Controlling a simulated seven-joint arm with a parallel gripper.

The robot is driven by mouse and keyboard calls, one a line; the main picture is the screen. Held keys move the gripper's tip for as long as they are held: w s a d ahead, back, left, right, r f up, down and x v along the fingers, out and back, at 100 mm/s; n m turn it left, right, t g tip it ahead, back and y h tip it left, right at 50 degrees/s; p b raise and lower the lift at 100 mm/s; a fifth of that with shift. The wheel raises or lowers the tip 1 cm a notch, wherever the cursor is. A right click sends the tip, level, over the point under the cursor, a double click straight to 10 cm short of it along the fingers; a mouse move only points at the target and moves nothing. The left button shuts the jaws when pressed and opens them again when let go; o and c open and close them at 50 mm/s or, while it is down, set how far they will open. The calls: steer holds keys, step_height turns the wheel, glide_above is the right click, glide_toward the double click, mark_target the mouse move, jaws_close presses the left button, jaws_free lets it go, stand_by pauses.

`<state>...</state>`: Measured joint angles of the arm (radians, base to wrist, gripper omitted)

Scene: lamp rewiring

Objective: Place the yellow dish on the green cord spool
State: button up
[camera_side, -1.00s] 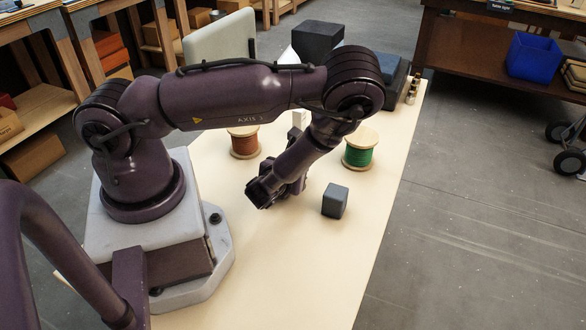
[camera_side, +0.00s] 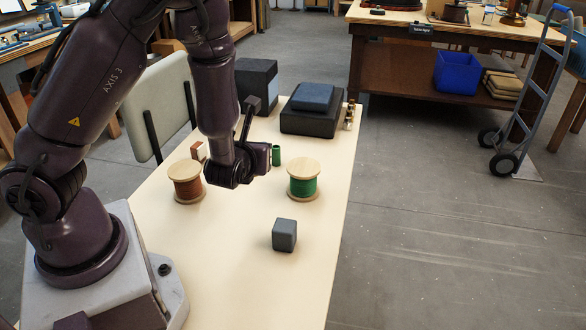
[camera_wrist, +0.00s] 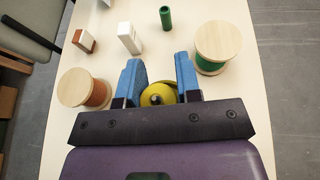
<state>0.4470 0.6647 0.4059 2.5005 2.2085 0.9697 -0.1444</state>
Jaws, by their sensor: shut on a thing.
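The yellow dish (camera_wrist: 158,93) shows in the wrist view between the two blue fingers of my gripper (camera_wrist: 158,78), which is shut on it. Part of the dish is hidden by the gripper body. In the side view my gripper (camera_side: 240,172) is between the two spools, and the dish is hidden there. The green cord spool (camera_side: 303,183) stands upright on the table, to the right of my gripper and apart from it. It also shows in the wrist view (camera_wrist: 212,66), at upper right, with its pale wooden top bare.
A red-brown cord spool (camera_side: 187,189) stands left of my gripper. A dark grey block (camera_side: 284,236) stands nearer the front. Behind are a green tube (camera_side: 276,155), a red-and-white block (camera_side: 198,151), a white block (camera_wrist: 129,38) and dark boxes (camera_side: 310,118).

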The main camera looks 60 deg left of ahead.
step_height(320, 180, up, 6)
steer(key=w+n+g+y, duration=0.1)
steer(key=w+n+g, duration=0.1)
glide_above(302, 161)
steer(key=shift+y, duration=0.3)
step_height(302, 161, down, 10)
steer(key=shift+s+r, duration=0.1)
steer(key=shift+r, duration=0.15)
steer(key=shift+f, duration=1.6)
steer(key=o, duration=1.1)
steer(key=shift+f, duration=0.1)
